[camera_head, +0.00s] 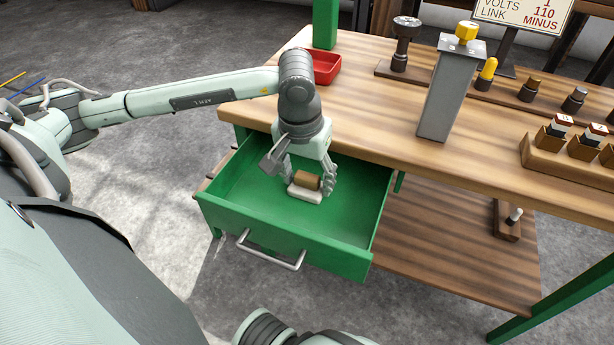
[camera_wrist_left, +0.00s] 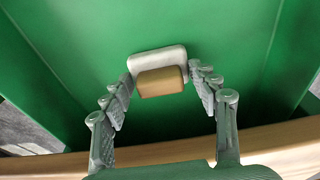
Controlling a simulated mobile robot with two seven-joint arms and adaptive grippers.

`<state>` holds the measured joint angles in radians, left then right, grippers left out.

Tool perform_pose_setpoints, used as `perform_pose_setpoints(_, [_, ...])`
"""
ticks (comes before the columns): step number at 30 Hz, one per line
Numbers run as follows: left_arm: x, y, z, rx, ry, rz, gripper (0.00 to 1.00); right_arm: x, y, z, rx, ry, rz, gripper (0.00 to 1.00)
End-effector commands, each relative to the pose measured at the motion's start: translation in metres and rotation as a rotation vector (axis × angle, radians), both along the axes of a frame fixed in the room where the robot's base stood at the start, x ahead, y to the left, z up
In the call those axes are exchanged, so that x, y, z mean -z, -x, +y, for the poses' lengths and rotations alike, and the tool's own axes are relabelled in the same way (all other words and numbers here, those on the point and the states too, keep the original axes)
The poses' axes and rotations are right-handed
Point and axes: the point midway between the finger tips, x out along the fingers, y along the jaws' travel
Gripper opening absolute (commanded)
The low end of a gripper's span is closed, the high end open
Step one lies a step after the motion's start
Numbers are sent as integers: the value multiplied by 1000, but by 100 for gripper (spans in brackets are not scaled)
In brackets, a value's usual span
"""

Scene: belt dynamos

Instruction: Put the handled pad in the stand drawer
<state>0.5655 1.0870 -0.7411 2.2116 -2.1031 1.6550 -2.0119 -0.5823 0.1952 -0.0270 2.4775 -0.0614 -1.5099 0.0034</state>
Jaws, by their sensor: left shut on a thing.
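The handled pad (camera_head: 305,189) has a pale base and a brown handle. It is inside the open green stand drawer (camera_head: 285,237), within its walls; I cannot tell whether it touches the drawer floor. My left gripper (camera_head: 309,180) reaches down into the drawer and is shut on the pad, a finger on each side. In the left wrist view the pad (camera_wrist_left: 160,72) sits between the fingertips of the left gripper (camera_wrist_left: 163,80), with green drawer surface behind it. My right gripper is not in view.
The wooden bench top (camera_head: 370,120) overhangs the back of the drawer. On it are a red tray (camera_head: 326,67), a grey post with a yellow knob (camera_head: 450,90), and a wooden rack (camera_head: 565,160) at right. A lower shelf (camera_head: 450,245) lies below.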

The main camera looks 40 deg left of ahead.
Motion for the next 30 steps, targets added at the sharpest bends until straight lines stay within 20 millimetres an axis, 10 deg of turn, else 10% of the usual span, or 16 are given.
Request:
perform_pose_setpoints(1, [0, 0, 0, 0, 0, 0, 33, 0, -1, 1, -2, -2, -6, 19])
perform_pose_setpoints(2, [0, 0, 0, 0, 0, 0, 62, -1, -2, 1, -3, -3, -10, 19])
perform_pose_setpoints(6, [0, 0, 0, 0, 0, 0, 79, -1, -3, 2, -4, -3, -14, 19])
perform_pose_setpoints(22, [-4, 0, 0, 0, 0, 1, 80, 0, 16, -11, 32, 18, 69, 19])
perform_pose_setpoints(30, [-66, 7, -2, 0, 0, -7, 80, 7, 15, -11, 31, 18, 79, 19])
